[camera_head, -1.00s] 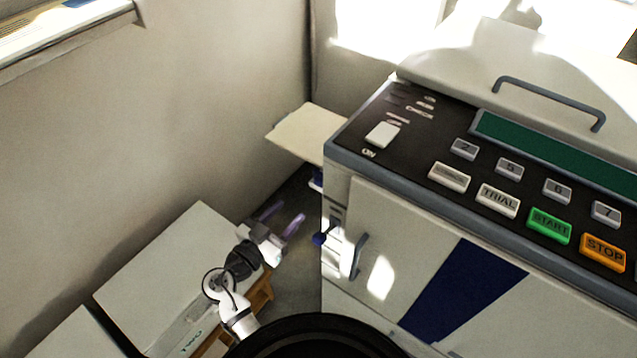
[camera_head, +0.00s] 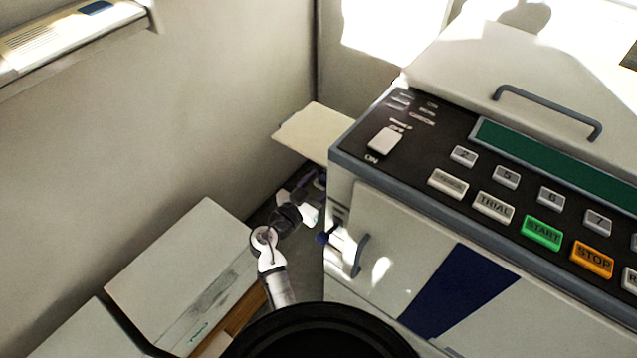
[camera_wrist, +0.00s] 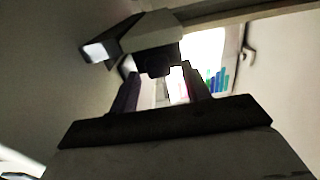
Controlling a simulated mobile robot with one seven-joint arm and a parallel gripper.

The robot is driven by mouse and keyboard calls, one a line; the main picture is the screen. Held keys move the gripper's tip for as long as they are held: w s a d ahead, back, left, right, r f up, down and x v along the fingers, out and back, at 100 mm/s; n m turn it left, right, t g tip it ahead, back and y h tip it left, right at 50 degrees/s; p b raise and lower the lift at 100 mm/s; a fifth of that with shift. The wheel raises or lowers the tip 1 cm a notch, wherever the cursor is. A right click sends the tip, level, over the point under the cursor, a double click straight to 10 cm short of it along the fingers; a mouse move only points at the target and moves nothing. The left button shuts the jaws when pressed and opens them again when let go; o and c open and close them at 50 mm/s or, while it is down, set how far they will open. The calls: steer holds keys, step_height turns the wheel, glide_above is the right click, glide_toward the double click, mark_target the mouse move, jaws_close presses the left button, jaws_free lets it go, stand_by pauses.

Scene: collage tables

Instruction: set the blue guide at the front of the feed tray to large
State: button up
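A cream tray (camera_head: 312,133) sticks out from the left side of the white copying machine (camera_head: 400,240). I cannot tell for sure that it is the feed tray. A small blue knob (camera_head: 323,238) shows lower on that side; I cannot tell whether it is the blue guide. My gripper (camera_head: 313,181) is just below the tray, close to the machine's side, and hides part of it. In the wrist view its two fingers (camera_wrist: 160,72) stand apart, with a dark block (camera_wrist: 158,58) beyond and between their tips. Contact cannot be told.
The machine's control panel (camera_head: 470,190) faces up, with a grey door handle (camera_head: 359,256) below it. A white box (camera_head: 180,265) stands at the lower left, beside the wall. A shelf with papers (camera_head: 70,38) is at the upper left. A narrow dark gap lies between box and machine.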

jaws_close()
steer(key=shift+w+d+f+b, duration=0.2)
steer(key=shift+w+d+b, duration=0.15)
steer(key=shift+b, duration=0.3)
steer(key=shift+w+d+b, duration=0.2)
steer(key=shift+w+b, duration=0.2)
steer(key=shift+b, duration=0.05)
steer(key=shift+w+d, duration=0.2)
steer(key=shift+w, duration=0.05)
steer(key=shift+w+d+r+b, duration=0.1)
steer(key=shift+w+r+b, duration=0.1)
steer(key=shift+b, duration=0.1)
jaws_free()
